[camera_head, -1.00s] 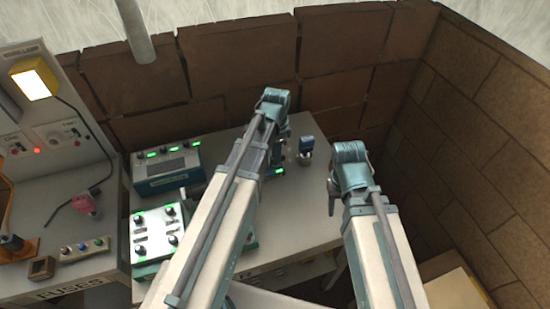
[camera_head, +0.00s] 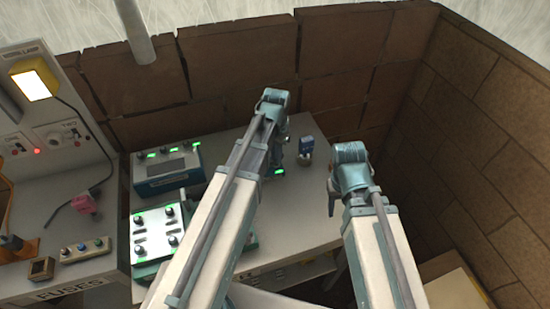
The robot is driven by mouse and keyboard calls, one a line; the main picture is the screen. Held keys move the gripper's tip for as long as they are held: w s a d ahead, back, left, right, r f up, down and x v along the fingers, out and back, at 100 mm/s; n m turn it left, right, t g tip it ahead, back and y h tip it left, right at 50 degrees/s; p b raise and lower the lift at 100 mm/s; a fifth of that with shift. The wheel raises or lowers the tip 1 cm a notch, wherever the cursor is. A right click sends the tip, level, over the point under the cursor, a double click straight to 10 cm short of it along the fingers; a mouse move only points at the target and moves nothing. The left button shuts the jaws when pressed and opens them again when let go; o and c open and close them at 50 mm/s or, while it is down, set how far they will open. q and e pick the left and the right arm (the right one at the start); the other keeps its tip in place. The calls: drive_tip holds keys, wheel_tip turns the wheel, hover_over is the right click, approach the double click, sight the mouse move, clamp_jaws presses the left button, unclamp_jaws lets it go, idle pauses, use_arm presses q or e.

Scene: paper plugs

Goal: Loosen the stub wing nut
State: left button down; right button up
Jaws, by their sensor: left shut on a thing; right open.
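My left arm reaches up to the middle of the grey table, and its wrist bends down at the far end. My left gripper (camera_head: 278,152) is low over the table beside a green light (camera_head: 279,171), mostly hidden behind its own arm. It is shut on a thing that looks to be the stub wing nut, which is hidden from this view. My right gripper (camera_head: 332,197) hangs at the table's right edge, apart from everything and open; its fingers are mostly hidden by its wrist.
A blue-grey control box (camera_head: 168,184) and a white-topped panel (camera_head: 157,246) with green lights stand left of my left arm. A lamp (camera_head: 35,80) and a pink piece (camera_head: 84,203) are farther left. Brick walls close the back and right.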

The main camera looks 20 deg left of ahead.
use_arm(q)
drive_tip(key=n, duration=1.2)
drive_tip(key=shift+n, duration=0.3)
drive_tip(key=n, duration=0.9)
drive_tip(key=c, duration=1)
unclamp_jaws()
drive_tip(key=shift+r, duration=0.1)
use_arm(e)
drive_tip(key=shift+r, duration=0.15)
use_arm(q)
drive_tip(key=shift+r+p, duration=1.95)
drive_tip(key=shift+p, duration=0.1)
use_arm(e)
drive_tip(key=shift+r, duration=1.9)
